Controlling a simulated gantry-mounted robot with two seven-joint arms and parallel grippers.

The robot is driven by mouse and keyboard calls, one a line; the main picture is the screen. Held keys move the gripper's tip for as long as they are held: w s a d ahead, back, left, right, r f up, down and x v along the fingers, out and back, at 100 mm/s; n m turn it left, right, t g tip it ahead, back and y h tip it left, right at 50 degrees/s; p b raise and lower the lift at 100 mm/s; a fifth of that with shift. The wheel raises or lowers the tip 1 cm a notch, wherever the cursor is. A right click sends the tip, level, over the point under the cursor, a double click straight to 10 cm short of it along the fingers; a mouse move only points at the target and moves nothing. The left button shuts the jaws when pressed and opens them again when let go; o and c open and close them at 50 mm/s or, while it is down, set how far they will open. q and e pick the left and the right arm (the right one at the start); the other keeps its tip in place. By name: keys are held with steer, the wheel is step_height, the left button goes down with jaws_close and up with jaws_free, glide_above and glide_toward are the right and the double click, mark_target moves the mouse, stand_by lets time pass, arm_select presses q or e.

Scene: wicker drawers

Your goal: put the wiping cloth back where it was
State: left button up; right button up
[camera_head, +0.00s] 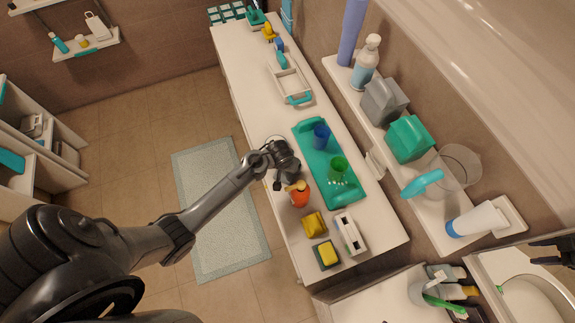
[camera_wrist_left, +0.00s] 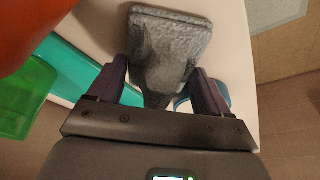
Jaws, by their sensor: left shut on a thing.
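My left gripper (camera_head: 284,164) is over the front edge of the long white cabinet top, beside the teal tray. In the left wrist view its two dark fingers (camera_wrist_left: 162,92) are shut on a grey, textured piece that looks like the folded wiping cloth (camera_wrist_left: 166,42). The cloth is wide at its far end and narrows between the fingers. In the head view the cloth is mostly hidden by the gripper, and I cannot tell whether it touches the top.
The teal tray (camera_head: 345,190) holds a blue cup (camera_head: 321,136) and a green cup (camera_head: 338,170). An orange bottle (camera_head: 299,193) stands close to the gripper. Yellow items and a white box (camera_head: 349,233) lie nearer. The white top (camera_head: 250,75) has free room farther back.

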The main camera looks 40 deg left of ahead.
arm_select(q)
steer(key=shift+f, duration=0.1)
steer(key=o, duration=0.9)
steer(key=shift+o, duration=0.2)
steer(key=p+v, duration=0.1)
steer(key=v, duration=1.1)
steer(key=shift+s+p, duration=0.1)
steer(key=shift+p, duration=0.2)
steer(key=shift+r, duration=0.2)
steer(key=s+d+r+m+p, duration=0.2)
steer(key=s+d+r+p, duration=0.1)
steer(key=s+r+p, duration=0.3)
steer(key=s+d+r+m+h+p, duration=0.1)
steer(key=s+d+r+m+p, duration=0.2)
steer(key=s+r+p, duration=0.3)
steer(key=s+d+r, duration=0.1)
steer(key=s+r, duration=0.4)
steer(key=shift+s+d, duration=0.3)
steer(key=shift+d, duration=0.05)
